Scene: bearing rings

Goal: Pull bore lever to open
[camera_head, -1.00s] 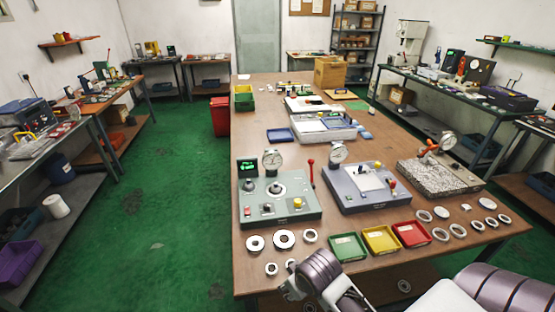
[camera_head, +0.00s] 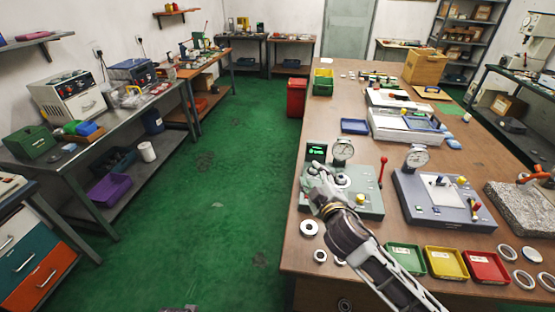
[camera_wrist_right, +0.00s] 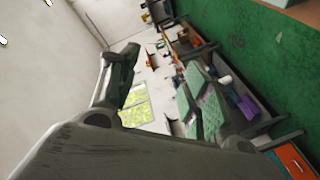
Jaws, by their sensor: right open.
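A grey-green gauge station (camera_head: 370,207) sits at the table's near left, with a dial (camera_head: 342,150) and a small green-lit display (camera_head: 316,151) at its back. A red-knobbed lever (camera_head: 381,172) stands nearly upright at its right side. My right gripper (camera_head: 318,182) is in front of the station's left part, left of the lever and apart from it. It hides part of the station's top. In the right wrist view the gripper's fingers (camera_wrist_right: 160,98) are spread with nothing between them. My left gripper is not in view.
A second blue-grey gauge station (camera_head: 440,205) stands to the right, and a granite block (camera_head: 520,208) beyond it. Green (camera_head: 407,258), yellow (camera_head: 446,262) and red (camera_head: 487,266) trays line the front. Metal rings, such as one (camera_head: 309,228), lie near the table's edge.

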